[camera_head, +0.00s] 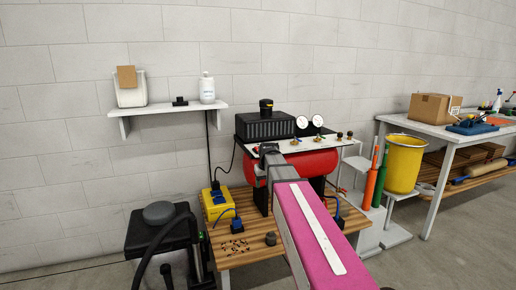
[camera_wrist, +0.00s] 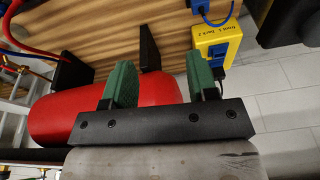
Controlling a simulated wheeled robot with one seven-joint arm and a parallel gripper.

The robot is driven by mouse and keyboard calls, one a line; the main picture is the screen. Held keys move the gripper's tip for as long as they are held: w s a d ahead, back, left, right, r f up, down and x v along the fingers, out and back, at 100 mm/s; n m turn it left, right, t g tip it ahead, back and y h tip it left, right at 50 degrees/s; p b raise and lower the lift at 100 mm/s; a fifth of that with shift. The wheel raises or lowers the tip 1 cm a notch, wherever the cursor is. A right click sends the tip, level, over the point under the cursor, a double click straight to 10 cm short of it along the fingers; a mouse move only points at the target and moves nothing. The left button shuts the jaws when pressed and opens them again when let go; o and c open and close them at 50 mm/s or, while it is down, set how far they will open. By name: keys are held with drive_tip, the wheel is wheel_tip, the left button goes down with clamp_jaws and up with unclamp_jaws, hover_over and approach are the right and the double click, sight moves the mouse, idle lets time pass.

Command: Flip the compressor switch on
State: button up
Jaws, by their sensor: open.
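The compressor has a red tank (camera_head: 312,163) with a black ribbed motor housing (camera_head: 266,126) above it, and stands on a wooden bench. A black knob-like part with a yellowish band (camera_head: 266,105) sits on top of the housing. I cannot tell for sure which part is the switch. My gripper (camera_wrist: 157,63) is open, with its two green fingers apart and nothing between them. In the wrist view the fingers overlap the red tank (camera_wrist: 62,116) and the bench top. In the head view my arm covers the front of the compressor and part of the tank.
A yellow power box (camera_wrist: 216,43) with cables is beside the tank; the head view also shows it (camera_head: 216,203). Gauges (camera_head: 302,121) and valves line the panel. A black vacuum (camera_head: 160,235) stands left; a yellow bucket (camera_head: 405,165) and cylinders (camera_head: 374,183) stand right.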

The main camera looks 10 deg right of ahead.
drive_tip(key=n+t, duration=0.1)
drive_tip(key=t, duration=0.1)
approach(258, 149)
drive_tip(key=x, duration=0.8)
drive_tip(key=shift+w+f, duration=0.15)
drive_tip(key=shift+w, duration=0.2)
